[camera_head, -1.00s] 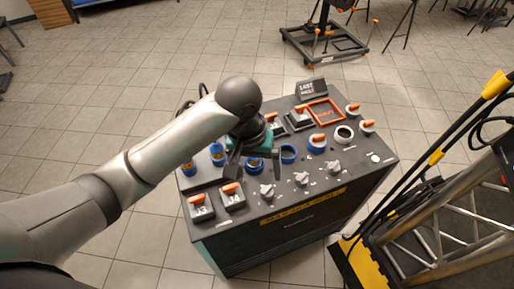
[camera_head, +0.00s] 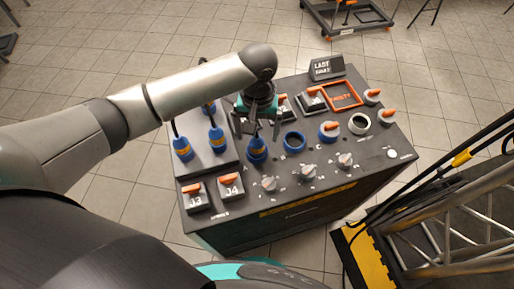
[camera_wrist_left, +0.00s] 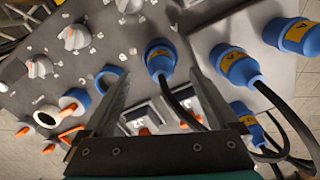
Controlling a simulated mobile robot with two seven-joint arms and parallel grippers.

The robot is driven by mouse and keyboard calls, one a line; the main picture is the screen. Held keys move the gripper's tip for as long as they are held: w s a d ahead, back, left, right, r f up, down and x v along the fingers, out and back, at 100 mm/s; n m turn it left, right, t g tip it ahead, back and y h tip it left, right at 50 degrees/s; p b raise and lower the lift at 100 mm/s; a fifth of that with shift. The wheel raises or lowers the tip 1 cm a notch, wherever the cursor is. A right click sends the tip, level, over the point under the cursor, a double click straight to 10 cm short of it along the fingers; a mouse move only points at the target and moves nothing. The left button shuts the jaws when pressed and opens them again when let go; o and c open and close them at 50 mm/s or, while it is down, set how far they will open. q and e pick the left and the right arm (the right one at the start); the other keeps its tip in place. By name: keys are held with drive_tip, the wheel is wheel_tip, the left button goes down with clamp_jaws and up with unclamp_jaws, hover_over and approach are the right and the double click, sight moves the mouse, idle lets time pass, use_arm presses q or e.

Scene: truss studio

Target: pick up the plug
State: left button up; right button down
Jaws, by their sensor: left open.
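Several blue plugs with orange bands and black cables stand in the control desk. One plug (camera_head: 257,148) stands alone in a socket in the desk top; it also shows in the wrist view (camera_wrist_left: 160,58), between the line of my two fingers. My left gripper (camera_head: 258,122) is open and empty, just behind and above this plug in the head view. Its open fingers also show in the wrist view (camera_wrist_left: 158,80), apart from the plug. Other plugs (camera_head: 183,149) and (camera_head: 217,138) stand on a raised panel to the left. My right gripper is not in view.
The desk (camera_head: 300,208) carries an empty blue ring socket (camera_head: 294,142), white knobs (camera_head: 269,184), orange-handled switches (camera_head: 231,183) and a small upright sign (camera_head: 325,68). A metal truss (camera_head: 450,240) with black cables stands close on the right.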

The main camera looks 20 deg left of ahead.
sight(257, 143)
use_arm(q)
drive_tip(key=shift+f, duration=0.3)
wheel_tip(257, 143, down, 5)
drive_tip(key=shift+a+r+b, duration=0.1)
drive_tip(key=shift+a+b, duration=0.05)
drive_tip(key=shift+b, duration=0.65)
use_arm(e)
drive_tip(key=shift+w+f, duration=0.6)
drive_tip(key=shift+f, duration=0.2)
use_arm(q)
drive_tip(key=shift+c, duration=0.3)
drive_tip(key=c, duration=0.4)
clamp_jaws()
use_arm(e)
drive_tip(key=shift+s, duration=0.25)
